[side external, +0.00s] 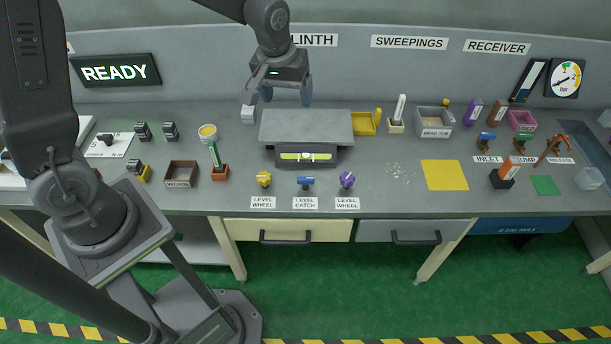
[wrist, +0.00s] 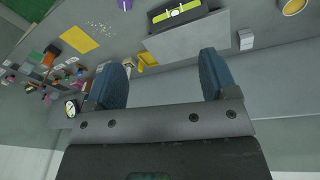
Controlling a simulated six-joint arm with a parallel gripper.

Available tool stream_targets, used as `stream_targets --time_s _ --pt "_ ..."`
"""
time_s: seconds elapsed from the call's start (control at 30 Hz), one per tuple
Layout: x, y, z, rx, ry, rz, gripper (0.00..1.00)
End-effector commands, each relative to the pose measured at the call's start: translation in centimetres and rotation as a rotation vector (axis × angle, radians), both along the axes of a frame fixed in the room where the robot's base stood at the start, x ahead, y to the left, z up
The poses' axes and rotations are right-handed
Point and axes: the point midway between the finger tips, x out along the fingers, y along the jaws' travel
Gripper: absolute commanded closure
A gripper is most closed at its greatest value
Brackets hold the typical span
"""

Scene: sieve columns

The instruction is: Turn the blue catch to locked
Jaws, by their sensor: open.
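The blue catch (side external: 305,182) stands near the front edge of the bench, behind a label (side external: 305,203) reading LEVEL CATCH. Its blue handle appears to lie sideways across the picture; any locked or unlocked mark is too small to read. My gripper (side external: 287,98) is open and empty, above the back of the grey plinth (side external: 305,127), well behind the catch. In the wrist view my gripper (wrist: 165,80) shows two blue fingers spread apart with nothing between them. The blue catch cannot be made out in the wrist view.
A yellow level wheel (side external: 264,180) stands left of the catch and a purple level wheel (side external: 346,181) right of it. A spirit level (side external: 308,156) is on the plinth's front. A green-handled tool (side external: 215,155) stands upright at left. A yellow mat (side external: 444,175) lies at right.

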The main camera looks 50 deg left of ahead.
Motion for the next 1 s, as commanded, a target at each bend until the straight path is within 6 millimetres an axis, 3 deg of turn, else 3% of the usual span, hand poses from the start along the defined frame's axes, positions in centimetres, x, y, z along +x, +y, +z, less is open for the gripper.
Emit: stream_targets --time_s 0.03,0.2,0.4,0.77,1.0 --pt "1.2 0.0 -2.4 -0.005 0.034 0.035 0.21" --pt "4.0 0.1 -9.3 -0.019 0.106 0.153 0.21" --pt "5.2 0.1 -15.5 -0.025 0.161 0.248 0.21" --pt "5.4 0.1 -19.5 -0.025 0.178 0.278 0.21" --pt "5.3 0.1 -24.4 -0.024 0.180 0.277 0.21"
